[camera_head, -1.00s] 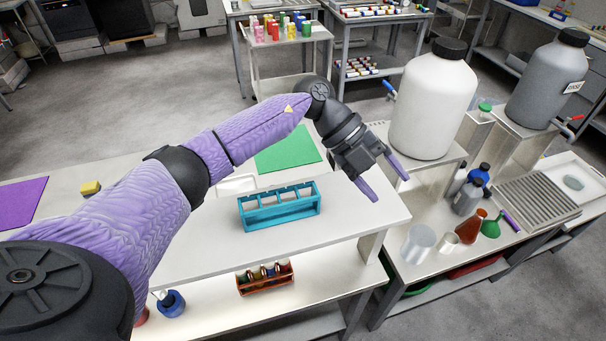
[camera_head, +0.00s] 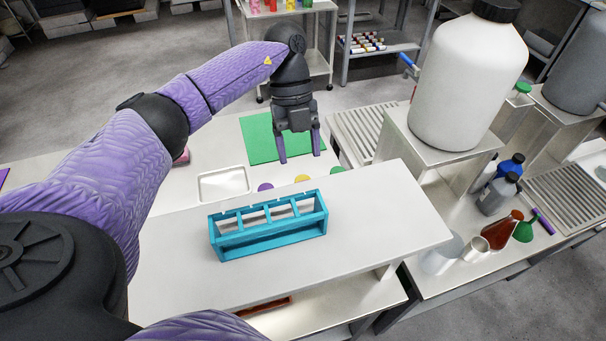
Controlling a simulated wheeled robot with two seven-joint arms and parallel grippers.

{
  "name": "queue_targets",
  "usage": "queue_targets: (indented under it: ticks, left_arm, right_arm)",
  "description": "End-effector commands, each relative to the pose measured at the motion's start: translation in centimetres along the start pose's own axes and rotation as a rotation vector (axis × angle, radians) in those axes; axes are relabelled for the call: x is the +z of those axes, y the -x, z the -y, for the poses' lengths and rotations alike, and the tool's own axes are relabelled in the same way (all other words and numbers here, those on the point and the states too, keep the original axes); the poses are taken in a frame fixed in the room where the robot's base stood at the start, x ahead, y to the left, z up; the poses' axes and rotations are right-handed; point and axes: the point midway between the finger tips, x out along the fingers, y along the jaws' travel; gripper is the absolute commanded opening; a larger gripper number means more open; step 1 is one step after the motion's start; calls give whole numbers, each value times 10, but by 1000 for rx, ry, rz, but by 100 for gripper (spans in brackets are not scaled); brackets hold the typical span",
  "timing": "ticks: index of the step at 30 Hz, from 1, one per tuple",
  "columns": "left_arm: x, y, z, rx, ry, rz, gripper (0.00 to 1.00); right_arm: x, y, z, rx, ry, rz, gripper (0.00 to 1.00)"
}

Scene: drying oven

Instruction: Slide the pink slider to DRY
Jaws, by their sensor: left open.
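My left gripper (camera_head: 300,156) is open and empty, its two purple fingers pointing down. In the picture it sits in front of the green mat (camera_head: 257,138), above the far part of the white bench. I cannot make out a pink slider or a DRY mark. A small pink thing (camera_head: 182,156) shows beside my left arm, partly hidden by it, and I cannot tell what it is. No drying oven can be made out. My right gripper is not in view.
A teal rack (camera_head: 268,238) stands on the raised white shelf (camera_head: 375,225). A white tray (camera_head: 224,184) and coloured discs lie behind it. A large white bottle (camera_head: 465,85) on a metal stand is to the right. Bottles and a red flask (camera_head: 502,230) stand on the right bench.

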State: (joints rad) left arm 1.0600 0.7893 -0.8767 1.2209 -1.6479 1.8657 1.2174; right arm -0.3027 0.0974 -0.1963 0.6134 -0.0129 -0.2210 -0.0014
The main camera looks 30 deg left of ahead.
Motion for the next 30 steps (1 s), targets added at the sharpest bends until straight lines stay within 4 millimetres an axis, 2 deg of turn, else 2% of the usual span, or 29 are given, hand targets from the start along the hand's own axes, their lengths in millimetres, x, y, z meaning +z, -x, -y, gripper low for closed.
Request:
queue_targets:
  ticks: [3,7,11,17,20,27,30]
  left_arm:
    - [-1,-28,-1,4,0,-3,71]
    - [-1,-50,0,1,0,-2,71]
    - [-1,-59,0,-1,-1,-1,71]
    - [-1,-60,0,-1,-1,0,71]
    - [-1,-60,0,-1,-1,0,54]
    - [0,-59,0,-1,-1,0,3]
    - [0,-59,0,-1,-1,0,0]
  right_arm:
    - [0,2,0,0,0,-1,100]
    - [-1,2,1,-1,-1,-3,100]
    - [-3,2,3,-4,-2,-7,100]
    - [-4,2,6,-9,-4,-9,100]
    - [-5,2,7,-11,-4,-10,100]
    - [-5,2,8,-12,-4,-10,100]
    - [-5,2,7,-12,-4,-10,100]
